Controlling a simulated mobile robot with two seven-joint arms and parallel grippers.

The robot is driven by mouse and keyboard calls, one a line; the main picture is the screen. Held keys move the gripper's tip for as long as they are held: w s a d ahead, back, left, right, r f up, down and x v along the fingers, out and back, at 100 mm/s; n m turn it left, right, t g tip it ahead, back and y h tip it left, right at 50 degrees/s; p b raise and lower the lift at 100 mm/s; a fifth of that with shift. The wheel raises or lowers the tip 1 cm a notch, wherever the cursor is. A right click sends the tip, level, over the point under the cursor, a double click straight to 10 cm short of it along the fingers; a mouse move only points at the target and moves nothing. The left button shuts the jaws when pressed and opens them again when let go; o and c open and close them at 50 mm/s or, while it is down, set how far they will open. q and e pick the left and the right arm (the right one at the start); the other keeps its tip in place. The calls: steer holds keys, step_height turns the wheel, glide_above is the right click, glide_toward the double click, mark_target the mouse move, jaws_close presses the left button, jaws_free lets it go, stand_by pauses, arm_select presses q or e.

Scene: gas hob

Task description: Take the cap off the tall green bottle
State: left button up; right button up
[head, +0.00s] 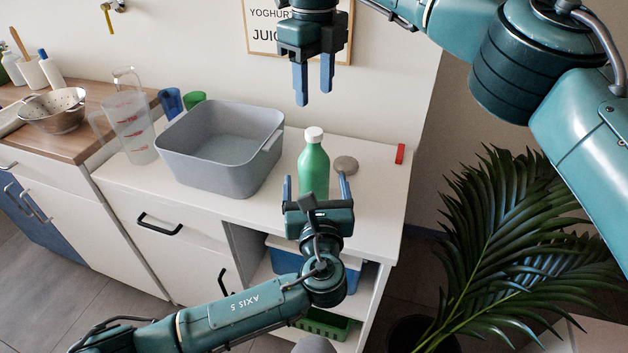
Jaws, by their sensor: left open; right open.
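The tall green bottle (314,167) stands upright on the white counter, with its white cap (313,134) on top. My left gripper (316,184) is open and in front of the bottle's lower part, with one blue finger to each side of it in the picture. It hides the bottle's base; I cannot tell if the fingers touch the bottle. My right gripper (314,86) is open and empty, pointing down above the cap, with a clear gap between its fingertips and the cap.
A grey basin (205,172) stands left of the bottle. A round grey object (346,164) lies close to its right, and a small red object (400,153) near the counter's right edge. A measuring jug (131,125) and cups stand further left. A plant (505,240) is at right.

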arm_select(q)
steer(key=w, duration=0.8)
steer(key=shift+w+a, duration=0.1)
steer(key=shift+a, duration=0.1)
steer(key=shift+c, duration=0.4)
